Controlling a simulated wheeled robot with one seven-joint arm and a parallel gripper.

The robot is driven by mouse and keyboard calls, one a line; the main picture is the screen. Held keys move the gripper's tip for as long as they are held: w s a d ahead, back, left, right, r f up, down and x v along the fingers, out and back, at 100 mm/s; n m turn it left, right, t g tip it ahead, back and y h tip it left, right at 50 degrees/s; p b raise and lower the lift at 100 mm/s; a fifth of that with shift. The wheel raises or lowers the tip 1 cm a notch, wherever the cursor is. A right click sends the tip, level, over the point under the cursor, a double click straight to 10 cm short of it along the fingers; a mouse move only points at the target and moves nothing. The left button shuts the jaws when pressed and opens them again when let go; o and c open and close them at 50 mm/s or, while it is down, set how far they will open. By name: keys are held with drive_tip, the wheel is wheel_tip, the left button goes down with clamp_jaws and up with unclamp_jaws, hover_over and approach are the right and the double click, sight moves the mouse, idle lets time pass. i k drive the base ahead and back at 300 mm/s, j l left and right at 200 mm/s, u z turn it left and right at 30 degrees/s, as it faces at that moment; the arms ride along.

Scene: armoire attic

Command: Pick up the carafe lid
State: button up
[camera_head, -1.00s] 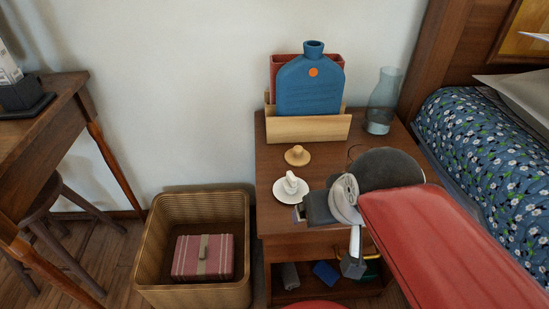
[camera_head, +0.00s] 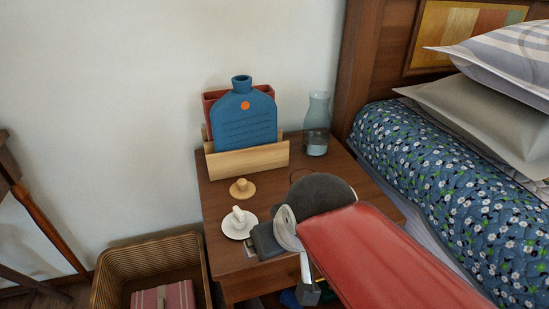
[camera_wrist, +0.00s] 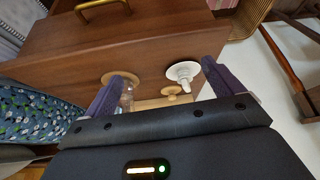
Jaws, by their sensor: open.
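A tan, round, knobbed piece that looks like the carafe lid (camera_head: 242,190) lies on the nightstand top (camera_head: 218,208), in front of the wooden holder. It also shows in the wrist view (camera_wrist: 172,90), between the fingers and beyond them. The glass carafe (camera_head: 316,128) stands upright at the back right of the nightstand. My gripper (camera_wrist: 162,76) is open and empty, its two purple fingers spread. In the head view my gripper (camera_head: 262,241) is near the nightstand's front, right of the saucer, apart from the lid. Its fingertips are mostly hidden there.
A white saucer (camera_head: 233,232) with a small white piece on it sits just in front of the lid. A wooden holder (camera_head: 245,163) with a blue bottle-shaped item (camera_head: 246,128) stands behind. A tan disc (camera_wrist: 120,79) lies by one finger. Bed right, basket (camera_head: 150,262) left.

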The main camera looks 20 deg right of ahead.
sight(242, 190)
drive_tip(key=j+z, duration=0.45)
drive_tip(key=j, duration=0.4)
drive_tip(key=j+z, duration=0.5)
drive_tip(key=j, duration=0.4)
